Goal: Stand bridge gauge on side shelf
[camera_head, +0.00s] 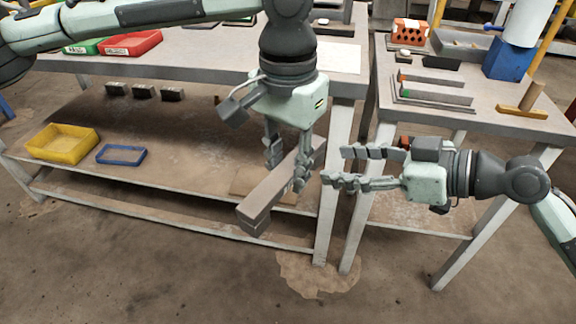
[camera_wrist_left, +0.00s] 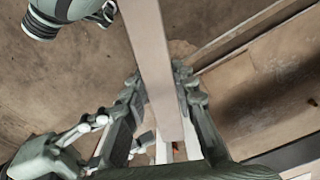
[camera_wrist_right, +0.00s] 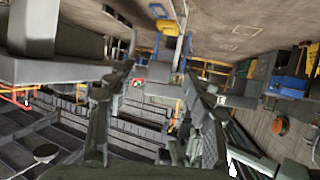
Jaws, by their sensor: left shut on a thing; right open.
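The bridge gauge, a long grey bar (camera_head: 272,190) with a block under its near end, is held tilted across the picture in front of the left table's lower shelf. My left gripper (camera_head: 287,166) points down and is shut on the bar. In the left wrist view the bar (camera_wrist_left: 152,65) runs between the fingers (camera_wrist_left: 160,105). My right gripper (camera_head: 338,166) is open and points left, close to the bar's far end; I cannot tell whether it touches. The side table's lower shelf (camera_head: 415,213) shows at the right, partly behind my right arm.
The side table (camera_head: 480,118) carries grey bars, an orange hollow brick (camera_head: 409,31) and a wooden piece (camera_head: 522,110). The left table's lower shelf (camera_head: 190,150) holds a yellow bin (camera_head: 62,143), a blue tray (camera_head: 121,155) and dark blocks. Table legs stand close behind the grippers.

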